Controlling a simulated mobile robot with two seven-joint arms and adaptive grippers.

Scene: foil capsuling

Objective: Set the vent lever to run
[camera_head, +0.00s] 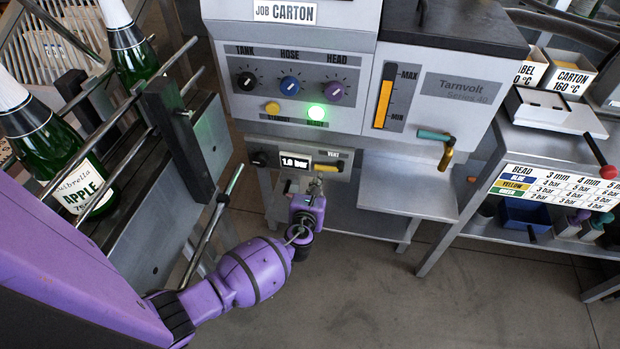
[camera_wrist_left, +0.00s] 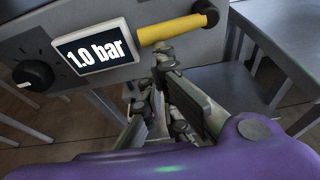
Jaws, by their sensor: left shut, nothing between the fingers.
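The vent lever is a yellow bar (camera_head: 328,167) on the small lower panel of the grey machine, under a label that seems to read VENT. In the left wrist view the yellow lever (camera_wrist_left: 172,29) lies nearly level, with a dark round end at its right, beside the display (camera_wrist_left: 95,47) reading 1.0 bar. My left gripper (camera_head: 317,183) is shut and empty just below the lever. In the left wrist view its fingertips (camera_wrist_left: 163,58) are close under the bar; I cannot tell whether they touch it. My right gripper is not in view.
A black knob (camera_head: 259,158) sits left of the display. Above are three dial knobs and a lit green button (camera_head: 316,113). A teal and yellow handle (camera_head: 446,150) sticks out at the right. Green bottles (camera_head: 60,150) stand in a rack at the left. A side bench (camera_head: 530,140) stands right.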

